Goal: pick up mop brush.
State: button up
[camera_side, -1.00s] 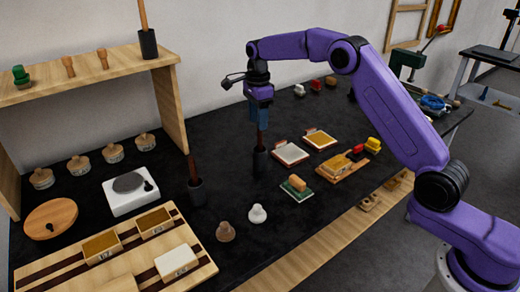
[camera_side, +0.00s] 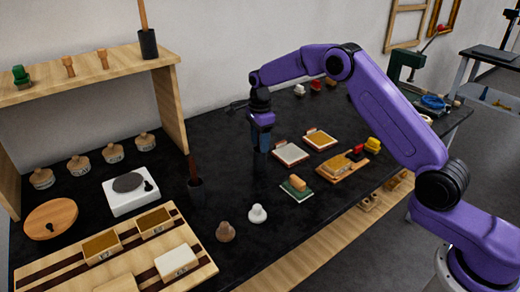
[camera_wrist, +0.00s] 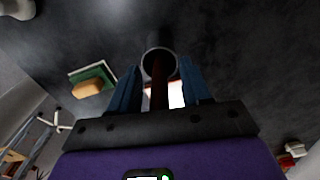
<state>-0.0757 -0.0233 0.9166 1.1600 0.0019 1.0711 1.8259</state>
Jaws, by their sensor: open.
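A brush with a dark red-brown handle (camera_wrist: 157,88), likely the mop brush, stands in a dark round cup (camera_wrist: 160,52) in the wrist view. My gripper (camera_wrist: 160,75) points down over it, with its blue fingers apart on either side of the handle. In the side view my gripper (camera_side: 261,148) is low over the black table, and its fingers hide most of this brush and cup. A third handle (camera_side: 143,14) rises from a dark holder on the shelf.
A white knob-shaped piece (camera_side: 257,214) and a brown one (camera_side: 226,232) stand in front of my gripper. A green pad with a tan block (camera_side: 297,187) and red-edged trays (camera_side: 290,153) lie to the right. The wooden shelf (camera_side: 100,75) is at the left.

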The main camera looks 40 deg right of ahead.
grip_shut()
jog(key=shift+r, duration=0.1)
